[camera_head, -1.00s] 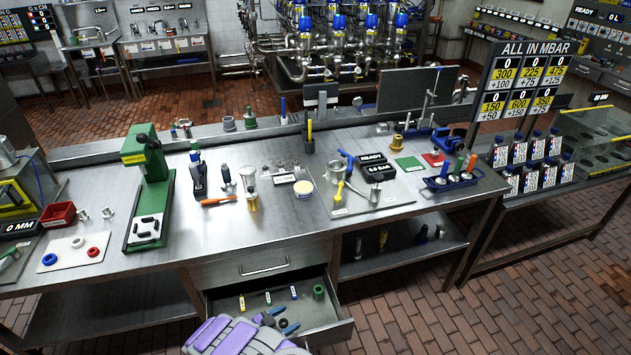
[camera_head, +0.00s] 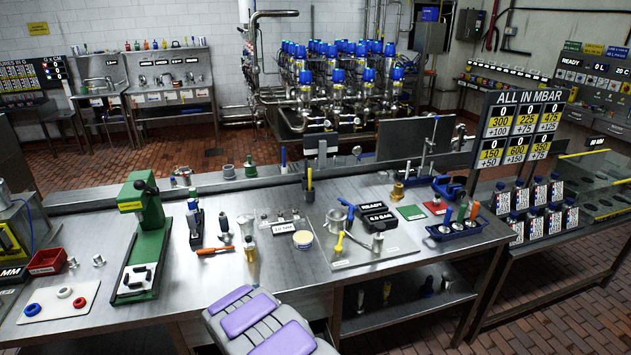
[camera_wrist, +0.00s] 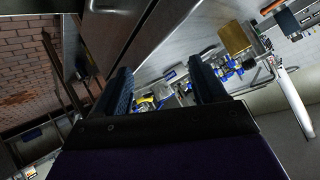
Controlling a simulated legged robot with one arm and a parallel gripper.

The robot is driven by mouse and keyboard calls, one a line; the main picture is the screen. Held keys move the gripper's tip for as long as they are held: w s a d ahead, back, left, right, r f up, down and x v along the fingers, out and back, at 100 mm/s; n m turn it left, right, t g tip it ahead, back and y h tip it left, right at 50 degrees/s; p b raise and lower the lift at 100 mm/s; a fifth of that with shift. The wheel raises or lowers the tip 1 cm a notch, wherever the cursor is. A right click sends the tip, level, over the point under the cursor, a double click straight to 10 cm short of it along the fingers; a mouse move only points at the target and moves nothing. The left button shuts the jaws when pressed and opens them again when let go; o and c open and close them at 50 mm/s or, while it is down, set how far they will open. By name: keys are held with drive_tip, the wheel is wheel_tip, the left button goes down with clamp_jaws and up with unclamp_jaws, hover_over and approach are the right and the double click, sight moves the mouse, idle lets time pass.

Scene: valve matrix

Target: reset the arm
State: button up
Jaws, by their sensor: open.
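My gripper (camera_wrist: 160,72) shows in the wrist view, with its two dark ribbed fingers apart and nothing held between them. Small blue and yellow items show beyond the gap, too small to name. In the head view my arm (camera_head: 258,325), grey with purple panels, rises from the bottom edge in front of the workbench. The gripper itself cannot be made out there.
The steel workbench (camera_head: 205,285) spans the view. It carries a green press (camera_head: 145,240), a white mat with rings (camera_head: 85,302) and a blue tool holder (camera_head: 454,229). A pressure board (camera_head: 520,115) stands at right. Brick floor (camera_head: 570,290) is open there.

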drive_tip(key=s+d+r+n+g+y+b, duration=0.1)
drive_tip(key=s+d+r+n+y, duration=0.15)
drive_tip(key=r, duration=0.45)
drive_tip(key=s+d+r+n+g+y+b, duration=0.1)
drive_tip(key=s+d+r+y, duration=0.15)
drive_tip(key=r, duration=0.55)
drive_tip(key=s+d+r+n+g+b, duration=0.1)
drive_tip(key=s+d+r+n+g, duration=0.15)
drive_tip(key=s, duration=0.35)
drive_tip(key=s+d+g+h+b, duration=0.1)
drive_tip(key=s+d+g, duration=0.1)
drive_tip(key=s+d, duration=0.5)
drive_tip(key=s+d+n+g+h+b, duration=0.1)
drive_tip(key=s+d+g, duration=0.2)
drive_tip(key=s+d, duration=0.5)
drive_tip(key=s+d+g+h+b, duration=0.1)
drive_tip(key=s+d, duration=0.7)
drive_tip(key=s, duration=1.8)
drive_tip(key=shift+r+g+b, duration=0.45)
drive_tip(key=shift+g+b, duration=0.05)
drive_tip(key=shift+g, duration=0.55)
drive_tip(key=shift+a, duration=0.1)
drive_tip(key=shift+c, duration=0.2)
